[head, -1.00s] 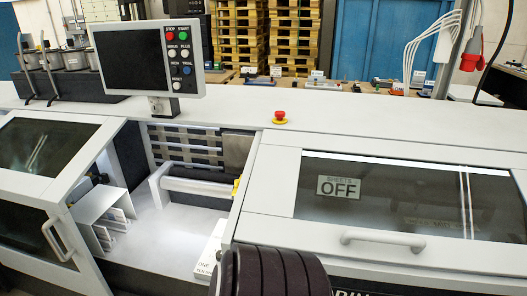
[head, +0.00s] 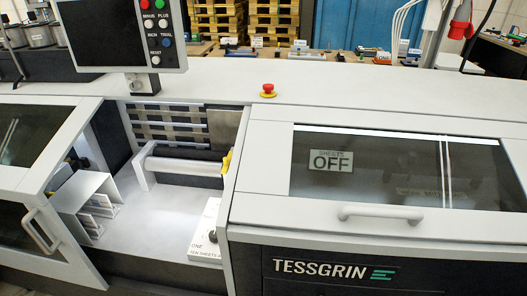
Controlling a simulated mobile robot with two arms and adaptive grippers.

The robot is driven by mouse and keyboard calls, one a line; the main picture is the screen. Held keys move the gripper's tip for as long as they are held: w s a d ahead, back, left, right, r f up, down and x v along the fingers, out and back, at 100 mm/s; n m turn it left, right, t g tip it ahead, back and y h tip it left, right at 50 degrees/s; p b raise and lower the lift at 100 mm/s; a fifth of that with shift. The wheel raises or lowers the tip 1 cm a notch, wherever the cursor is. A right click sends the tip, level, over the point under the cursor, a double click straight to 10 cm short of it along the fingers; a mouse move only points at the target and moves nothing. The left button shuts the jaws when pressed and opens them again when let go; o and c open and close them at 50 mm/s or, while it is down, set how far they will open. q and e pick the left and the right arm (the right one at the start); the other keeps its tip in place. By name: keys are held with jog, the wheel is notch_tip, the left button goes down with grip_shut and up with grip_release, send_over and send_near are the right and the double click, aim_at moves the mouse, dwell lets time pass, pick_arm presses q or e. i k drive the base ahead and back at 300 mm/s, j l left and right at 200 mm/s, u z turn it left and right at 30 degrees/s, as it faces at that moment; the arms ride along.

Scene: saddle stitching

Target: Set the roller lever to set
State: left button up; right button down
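The stitching machine has an open bay with a white roller bar (head: 185,164) on a bracket at its back. A small yellow part (head: 227,161) sits at the bay's right wall, by the end of the roller bar. It may be the roller lever; it is small and partly hidden by the wall edge, and I cannot read its setting. Neither of my grippers is in view.
A control panel (head: 125,35) stands at the back left. A red emergency button (head: 268,89) sits on the top ledge. A closed window cover with an OFF sign (head: 331,160) and handle (head: 380,214) is at right. A paper stack (head: 205,230) lies at the bay's front right.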

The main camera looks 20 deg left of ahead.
aim_at(227, 160)
jog(key=u, duration=0.85)
